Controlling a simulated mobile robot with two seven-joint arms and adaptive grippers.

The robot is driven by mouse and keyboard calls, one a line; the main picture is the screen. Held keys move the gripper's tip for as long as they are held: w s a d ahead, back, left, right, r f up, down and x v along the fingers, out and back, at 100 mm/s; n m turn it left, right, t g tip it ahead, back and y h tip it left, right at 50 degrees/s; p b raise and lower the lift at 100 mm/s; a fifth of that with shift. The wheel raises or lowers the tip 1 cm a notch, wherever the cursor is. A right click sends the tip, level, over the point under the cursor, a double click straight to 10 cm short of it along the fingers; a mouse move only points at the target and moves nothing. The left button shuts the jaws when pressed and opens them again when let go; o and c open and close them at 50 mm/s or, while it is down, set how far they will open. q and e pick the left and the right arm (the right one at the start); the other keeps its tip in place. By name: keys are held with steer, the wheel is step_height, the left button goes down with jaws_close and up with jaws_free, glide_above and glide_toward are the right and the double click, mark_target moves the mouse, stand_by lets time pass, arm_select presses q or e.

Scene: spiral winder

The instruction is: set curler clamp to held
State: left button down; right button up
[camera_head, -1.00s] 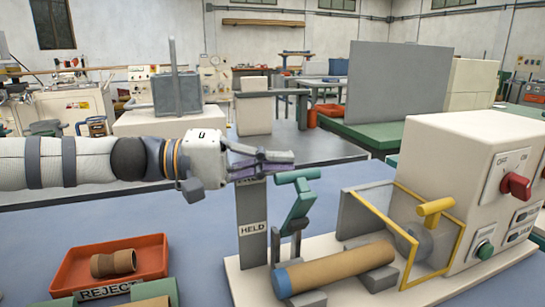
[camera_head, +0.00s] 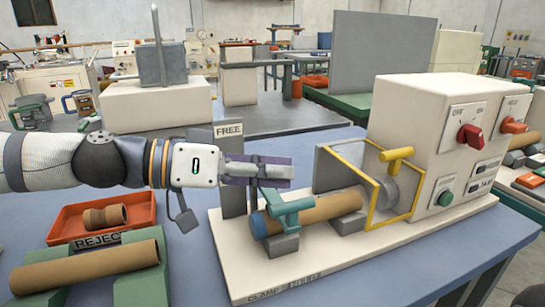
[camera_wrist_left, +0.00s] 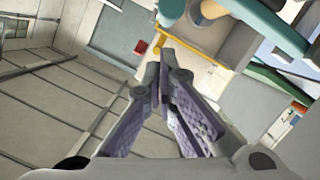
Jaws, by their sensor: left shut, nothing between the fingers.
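The curler clamp is a teal lever (camera_head: 288,206) with a crossbar handle. It is low over the blue end (camera_head: 260,225) of a brown tube (camera_head: 325,207) on the cream machine base. My left gripper (camera_head: 290,172) is shut and empty just above and behind the lever handle. Its closed fingers (camera_wrist_left: 163,75) also show in the left wrist view. Whether it touches the handle I cannot tell.
A yellow-framed guard (camera_head: 372,215) and the cream control box (camera_head: 420,140) with a red knob (camera_head: 470,137) stand to the right. An orange REJECT tray (camera_head: 60,228) and a green rack (camera_head: 150,285) with a tube are at left.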

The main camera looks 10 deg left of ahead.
arm_select(q)
steer(key=shift+s+d+f, duration=0.2)
steer(key=shift+s+f, duration=0.05)
steer(key=shift+f, duration=0.2)
steer(key=shift+s+d+f, duration=0.15)
steer(key=shift+s+f, duration=0.1)
steer(key=shift+f, duration=0.15)
arm_select(e)
steer(key=shift+s+d+f, duration=0.1)
steer(key=shift+s+f, duration=0.25)
steer(key=shift+s, duration=0.15)
arm_select(q)
steer(key=shift+f, duration=0.15)
